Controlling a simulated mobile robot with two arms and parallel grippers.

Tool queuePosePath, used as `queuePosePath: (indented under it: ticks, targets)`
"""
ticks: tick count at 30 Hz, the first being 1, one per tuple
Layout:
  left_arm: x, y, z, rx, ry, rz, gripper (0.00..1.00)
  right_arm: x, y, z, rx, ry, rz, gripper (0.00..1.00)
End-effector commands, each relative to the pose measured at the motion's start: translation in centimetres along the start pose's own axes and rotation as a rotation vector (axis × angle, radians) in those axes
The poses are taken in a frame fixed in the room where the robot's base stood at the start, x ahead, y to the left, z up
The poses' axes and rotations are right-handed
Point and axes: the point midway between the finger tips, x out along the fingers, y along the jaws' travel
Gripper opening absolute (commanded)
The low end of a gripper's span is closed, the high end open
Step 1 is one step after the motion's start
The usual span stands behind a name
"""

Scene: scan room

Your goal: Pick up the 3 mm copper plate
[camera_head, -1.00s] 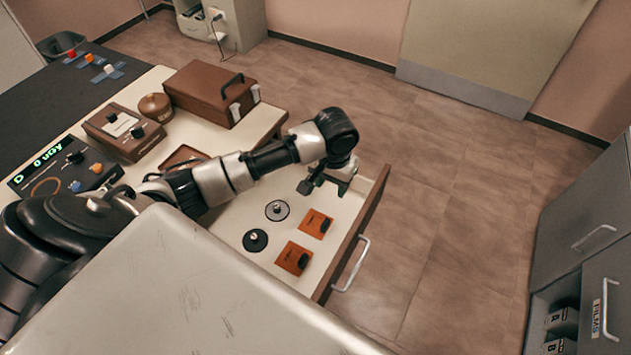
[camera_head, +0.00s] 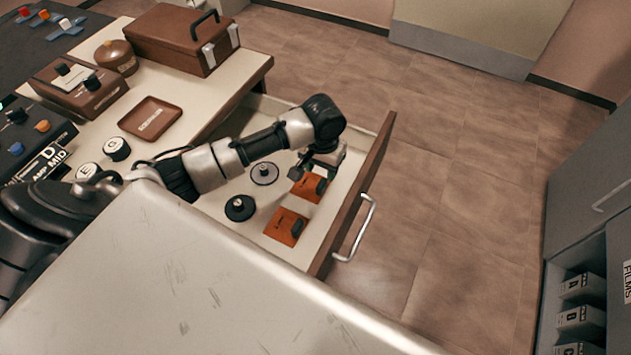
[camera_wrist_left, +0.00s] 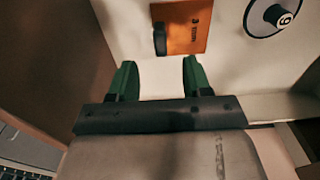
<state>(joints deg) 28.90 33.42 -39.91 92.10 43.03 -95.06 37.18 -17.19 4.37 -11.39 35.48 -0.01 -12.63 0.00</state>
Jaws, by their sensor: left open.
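The 3 mm copper plate (camera_wrist_left: 182,32) is orange with a dark grip tab and reads "3 mm" in the left wrist view. In the head view, the far copper plate (camera_head: 307,190) lies in the open drawer, partly hidden by my left gripper (camera_head: 309,171). A second copper plate (camera_head: 286,227) lies nearer; its label is too small to read. In the wrist view, my left gripper (camera_wrist_left: 158,75) is open and empty, its green fingers apart and just short of the plate's tab. My right gripper is not in view.
The drawer (camera_head: 350,199) also holds a grey disc (camera_head: 264,173) and a black disc (camera_head: 240,208) left of the plates. Its front wall stands close right of my gripper. A brown tray (camera_head: 151,118) and brown case (camera_head: 178,42) sit on the counter.

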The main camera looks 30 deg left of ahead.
Motion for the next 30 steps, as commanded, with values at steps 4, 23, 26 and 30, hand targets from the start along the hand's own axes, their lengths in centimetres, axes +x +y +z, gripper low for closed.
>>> queuePosePath:
  ticks: [4,23,26,30]
  targets:
    - [2.3,0.0,0.0,-0.001,-0.002,0.000,0.49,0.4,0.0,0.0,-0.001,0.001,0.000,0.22]
    - [8.1,-0.1,-0.3,0.000,0.000,-0.001,0.49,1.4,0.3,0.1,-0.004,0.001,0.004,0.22]
    - [8.1,0.0,-0.3,0.000,0.000,0.000,0.49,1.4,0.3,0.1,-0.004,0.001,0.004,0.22]
    - [8.1,0.0,-0.3,0.000,0.000,0.000,0.35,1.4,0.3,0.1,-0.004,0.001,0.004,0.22]
